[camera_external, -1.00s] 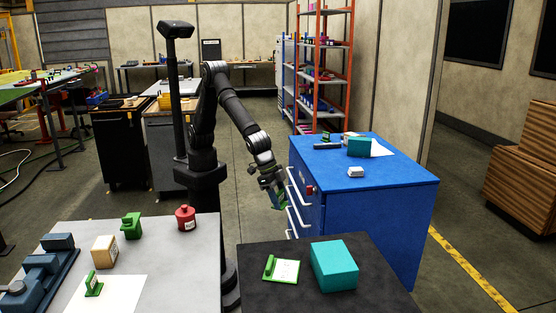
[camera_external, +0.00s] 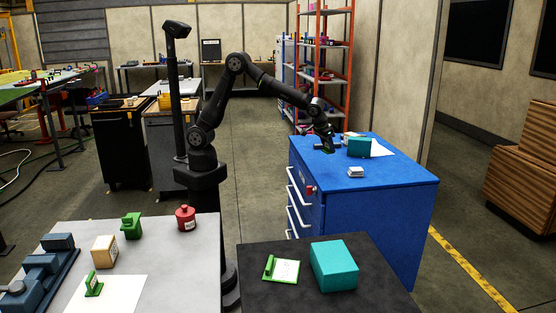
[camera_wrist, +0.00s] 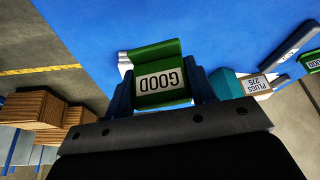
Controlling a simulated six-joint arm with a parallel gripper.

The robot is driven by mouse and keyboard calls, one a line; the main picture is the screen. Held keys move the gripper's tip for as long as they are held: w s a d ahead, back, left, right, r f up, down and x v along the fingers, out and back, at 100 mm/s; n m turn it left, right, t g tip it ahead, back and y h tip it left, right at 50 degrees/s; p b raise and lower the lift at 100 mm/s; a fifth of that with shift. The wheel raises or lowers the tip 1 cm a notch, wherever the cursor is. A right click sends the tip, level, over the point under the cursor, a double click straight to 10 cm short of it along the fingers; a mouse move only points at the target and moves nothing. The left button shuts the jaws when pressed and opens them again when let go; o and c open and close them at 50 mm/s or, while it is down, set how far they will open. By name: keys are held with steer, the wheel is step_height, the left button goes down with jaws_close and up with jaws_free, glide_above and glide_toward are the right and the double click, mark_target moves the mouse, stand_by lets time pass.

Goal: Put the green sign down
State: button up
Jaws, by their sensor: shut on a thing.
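My gripper (camera_external: 324,141) is over the back left part of the blue cabinet top (camera_external: 390,183). It is shut on a green sign (camera_external: 328,149). In the wrist view the green sign (camera_wrist: 160,84) sits between the two fingers, with its white "GOOD" label upside down in the picture. The blue top (camera_wrist: 220,30) is beyond it. I cannot tell whether the sign touches the top. Another green sign (camera_wrist: 312,62) shows at the right edge of the wrist view.
A teal box (camera_external: 360,147), a white sheet (camera_external: 381,149) and a small white block (camera_external: 356,172) lie on the blue top. The front right of that top is clear. More green signs are on the dark table (camera_external: 283,270) and light table (camera_external: 93,285).

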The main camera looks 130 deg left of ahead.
steer(key=s+a+n, duration=0.1)
steer(key=s+a, duration=0.4)
steer(key=a, duration=0.2)
glide_above(333, 158)
steer(key=d, duration=0.2)
steer(key=shift+n+g, duration=0.3)
steer(key=f, duration=0.6)
steer(key=shift+s+a, duration=0.2)
steer(key=shift+s, duration=0.15)
steer(key=shift+a+f, duration=0.35)
steer(key=shift+f, duration=1.85)
steer(key=shift+f, duration=0.2)
steer(key=o, duration=1)
steer(key=shift+c, duration=0.2)
steer(key=shift+r, duration=0.1)
